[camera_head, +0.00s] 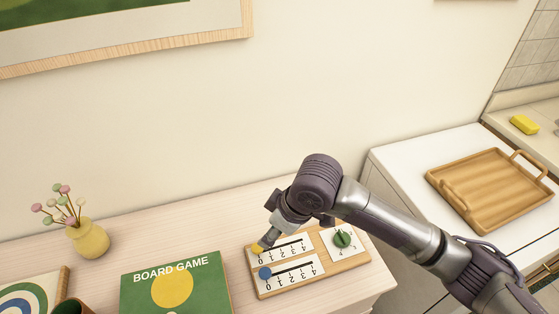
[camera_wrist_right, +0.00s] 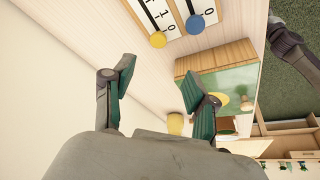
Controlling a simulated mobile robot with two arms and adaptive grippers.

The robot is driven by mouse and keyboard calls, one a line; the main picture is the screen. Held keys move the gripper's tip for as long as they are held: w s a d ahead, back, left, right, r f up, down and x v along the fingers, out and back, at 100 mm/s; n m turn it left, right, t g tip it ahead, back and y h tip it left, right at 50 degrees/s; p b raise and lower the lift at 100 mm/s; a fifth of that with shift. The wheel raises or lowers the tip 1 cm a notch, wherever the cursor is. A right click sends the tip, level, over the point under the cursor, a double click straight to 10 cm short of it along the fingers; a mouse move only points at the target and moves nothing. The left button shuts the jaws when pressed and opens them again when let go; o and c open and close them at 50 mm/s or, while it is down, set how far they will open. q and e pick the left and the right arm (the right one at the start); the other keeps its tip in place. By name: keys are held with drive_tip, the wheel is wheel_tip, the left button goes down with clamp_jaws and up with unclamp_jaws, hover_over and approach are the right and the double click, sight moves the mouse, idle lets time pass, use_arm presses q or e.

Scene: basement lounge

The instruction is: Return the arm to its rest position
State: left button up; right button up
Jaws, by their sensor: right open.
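My right arm (camera_head: 392,218) reaches in from the right in the head view and bends down over the slider board (camera_head: 365,262). In the right wrist view, my right gripper (camera_wrist_right: 159,67) is open, with its two fingers apart and nothing between them. The yellow slider knob (camera_head: 257,249) and blue slider knob (camera_head: 265,273) are at the 0 end of their scales. They also show in the right wrist view, yellow (camera_wrist_right: 158,40) and blue (camera_wrist_right: 195,25), beyond the fingertips. In the head view the wrist hides most of the gripper. My left gripper is not in view.
A green board game box (camera_head: 213,285) and a yellow vase (camera_head: 89,239) with flowers stand left of the board. A green dial (camera_head: 342,238) is at the board's right. A wooden tray (camera_head: 490,222) lies on the white counter at right. A wall stands behind.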

drive_tip(key=s+d+f+m+t+h, duration=0.1)
drive_tip(key=s+d+f+m, duration=0.3)
drive_tip(key=s+d, duration=0.3)
drive_tip(key=s+d+f+m+h, duration=0.25)
drive_tip(key=s+d+m, duration=0.2)
drive_tip(key=d, duration=0.55)
drive_tip(key=s+d+f+m+t, duration=0.1)
drive_tip(key=s+d+f+m, duration=0.2)
drive_tip(key=s+d+f, duration=0.35)
wheel_tip(320, 180, down, 22)
drive_tip(key=s+d+g, duration=0.1)
drive_tip(key=s+d+f+g, duration=0.1)
drive_tip(key=s+d+f, duration=0.2)
drive_tip(key=s+f, duration=1.4)
drive_tip(key=shift+s+f+g, duration=0.15)
drive_tip(key=shift+f+g, duration=0.15)
drive_tip(key=shift+f, duration=0.1)
drive_tip(key=shift+h, duration=0.25)
